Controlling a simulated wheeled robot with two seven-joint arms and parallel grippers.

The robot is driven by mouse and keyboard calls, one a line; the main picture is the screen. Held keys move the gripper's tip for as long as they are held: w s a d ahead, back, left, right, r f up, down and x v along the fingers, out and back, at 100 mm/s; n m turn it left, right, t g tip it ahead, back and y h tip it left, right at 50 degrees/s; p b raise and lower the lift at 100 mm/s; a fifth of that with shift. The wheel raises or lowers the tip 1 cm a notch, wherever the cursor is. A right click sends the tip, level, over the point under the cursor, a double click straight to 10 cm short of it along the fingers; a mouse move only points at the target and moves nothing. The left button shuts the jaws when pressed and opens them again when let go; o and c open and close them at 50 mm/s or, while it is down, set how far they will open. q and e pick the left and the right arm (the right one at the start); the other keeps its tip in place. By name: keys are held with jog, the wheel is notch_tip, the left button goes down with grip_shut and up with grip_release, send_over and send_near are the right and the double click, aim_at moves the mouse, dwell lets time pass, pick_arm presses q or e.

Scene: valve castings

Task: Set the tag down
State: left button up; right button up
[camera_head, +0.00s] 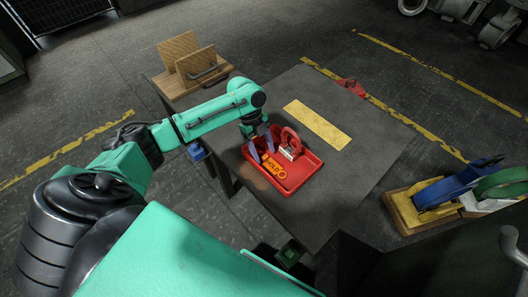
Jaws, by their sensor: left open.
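The orange tag (274,166), with dark lettering that reads "HOLD", lies in the red tray (299,184) on the dark table. A red and grey casting or clamp-like part (290,143) stands in the same tray, just right of and behind the tag. My left gripper (262,149) reaches down over the tray's left part. Its fingers are apart on either side of a gap, close above the tag's upper end. I cannot tell whether a finger touches the tag. My right gripper is not in view.
A yellow strip (317,124) lies flat on the table behind the tray. A small red object (351,87) sits at the far edge. A wooden rack (190,70) stands back left. A wooden stand with blue and green reels (440,193) is at right. The table's right part is clear.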

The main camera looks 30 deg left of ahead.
pick_arm(q)
jog(key=v, duration=1.3)
jog(key=shift+r, duration=0.3)
